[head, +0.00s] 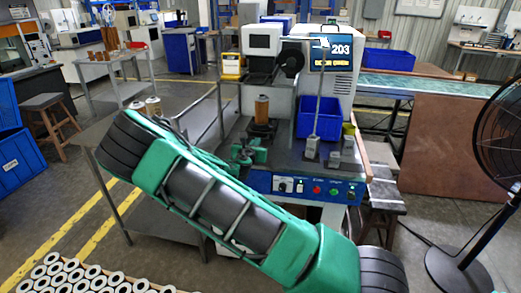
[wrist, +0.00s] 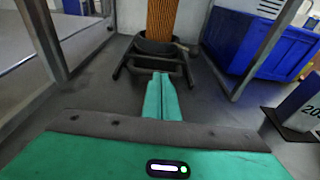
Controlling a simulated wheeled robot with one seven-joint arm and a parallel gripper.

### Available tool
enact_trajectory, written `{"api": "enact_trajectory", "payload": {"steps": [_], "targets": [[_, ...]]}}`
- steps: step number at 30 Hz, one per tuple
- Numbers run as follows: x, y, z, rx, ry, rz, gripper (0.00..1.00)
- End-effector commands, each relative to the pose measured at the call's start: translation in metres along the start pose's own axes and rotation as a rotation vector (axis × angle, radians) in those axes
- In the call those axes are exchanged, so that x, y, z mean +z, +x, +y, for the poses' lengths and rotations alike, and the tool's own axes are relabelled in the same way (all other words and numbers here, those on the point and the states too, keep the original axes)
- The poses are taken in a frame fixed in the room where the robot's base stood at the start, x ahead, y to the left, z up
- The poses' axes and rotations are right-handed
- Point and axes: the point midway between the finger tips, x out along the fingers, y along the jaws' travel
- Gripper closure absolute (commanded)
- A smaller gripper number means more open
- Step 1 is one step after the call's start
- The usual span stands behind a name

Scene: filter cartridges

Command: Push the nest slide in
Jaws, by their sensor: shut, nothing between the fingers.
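The nest slide (wrist: 156,47) is a black frame with a round cup and a front crossbar, on the machine's grey deck. An orange-brown pleated filter cartridge (wrist: 162,18) stands upright in the cup. In the head view the cartridge (head: 262,108) and the dark slide (head: 262,128) are at the deck's left, below the machine head. My green gripper (wrist: 162,78) is shut and empty, its fingertips at the front crossbar in the wrist view. I cannot tell whether they touch it. In the head view my gripper (head: 247,150) is just in front of the slide.
A blue bin (head: 320,117) stands right of the slide and also shows in the wrist view (wrist: 262,42). Metal posts flank the deck. Small grey blocks (head: 335,158) stand at the deck's right. A button panel (head: 305,188) runs along the front edge.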

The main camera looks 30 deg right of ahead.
Motion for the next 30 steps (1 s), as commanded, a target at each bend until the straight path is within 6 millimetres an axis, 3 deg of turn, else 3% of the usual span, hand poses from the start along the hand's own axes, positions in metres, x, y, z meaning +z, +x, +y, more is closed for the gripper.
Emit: {"api": "enact_trajectory", "payload": {"steps": [6,19,23,30], "targets": [[0.005,0.019,0.001,0.002,0.0,-0.002,1.0],[0.008,0.024,0.002,0.0,-0.002,-0.009,1.0],[0.009,0.017,0.001,-0.001,-0.001,-0.009,1.0],[0.006,-0.024,0.002,-0.002,0.001,0.002,1.0]]}}
